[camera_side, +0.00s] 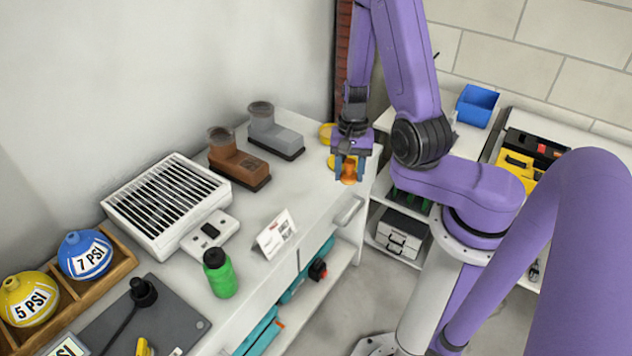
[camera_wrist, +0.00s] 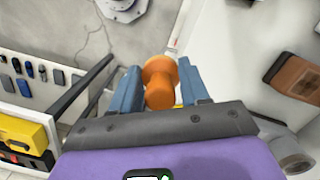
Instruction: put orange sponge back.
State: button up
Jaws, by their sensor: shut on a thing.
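The orange sponge (camera_wrist: 160,84) is a small rounded orange piece with a wider top and a narrower lower part. My gripper (camera_wrist: 160,90) is shut on it, with one blue-grey finger on each side. In the side view my gripper (camera_side: 349,170) points down near the far right end of the white counter, and the orange sponge (camera_side: 349,172) shows between its fingers. Yellow round pieces (camera_side: 328,133) lie on the counter just behind and to the left of the gripper, partly hidden by it.
A shelf with a blue bin (camera_side: 477,106) and a yellow case (camera_side: 517,170) is at the right.

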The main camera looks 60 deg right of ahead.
jog(key=shift+w+d+f, duration=0.2)
jog(key=shift+w+f, duration=0.1)
jog(key=shift+w, duration=0.25)
jog(key=shift+w+d+f, duration=0.15)
jog(key=shift+w+f, duration=0.1)
jog(key=shift+w, duration=0.3)
jog(key=w+d+f, duration=0.1)
jog(key=w+f, duration=0.1)
jog(key=w, duration=0.3)
send_over(316, 192)
notch_tip(316, 192, down, 5)
jog(key=shift+s+d+f, duration=0.1)
jog(key=shift+s+f, duration=0.05)
jog(key=shift+f, duration=0.05)
jog(key=shift+w+d+f, duration=0.1)
jog(key=shift+w+f, duration=0.05)
jog(key=shift+f, duration=0.8)
jog(key=shift+w+f, duration=0.15)
jog(key=shift+f, duration=0.75)
jog(key=shift+f, duration=0.15)
jog(key=o, duration=0.9)
jog(key=shift+o, duration=0.2)
